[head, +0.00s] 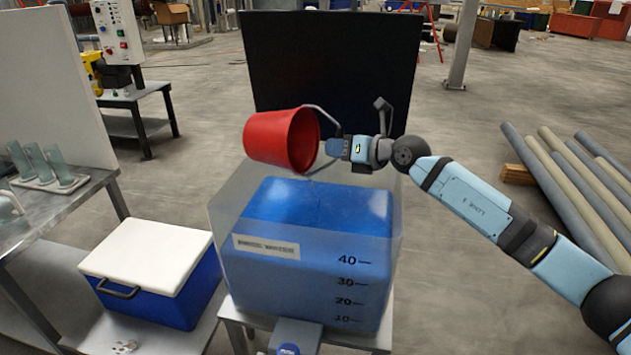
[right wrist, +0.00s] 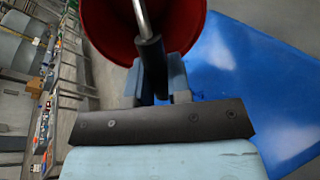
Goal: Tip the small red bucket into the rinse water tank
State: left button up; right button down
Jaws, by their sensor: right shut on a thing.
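The small red bucket (head: 278,138) is held tilted on its side above the rinse water tank (head: 222,225), its mouth facing right and slightly down in the head view. A thin streak shows below its rim. My right gripper (head: 335,148) is shut on the bucket's handle. In the right wrist view, the handle (right wrist: 145,30) runs up from between the fingers, with the red bucket (right wrist: 100,28) behind it. The tank is clear, with blue water (head: 320,215) inside, a label and level marks on its front. My left gripper is not in view.
A blue cooler with a white lid (head: 150,255) stands left of the tank. A metal table (head: 75,200) with glass tubes (head: 45,165) is at far left. A dark panel (head: 330,60) stands behind the tank. Long pipes (head: 575,170) lie on the floor at right.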

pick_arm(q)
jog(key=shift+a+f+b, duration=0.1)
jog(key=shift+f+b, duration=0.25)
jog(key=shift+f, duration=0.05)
pick_arm(e)
jog(key=shift+f, duration=0.1)
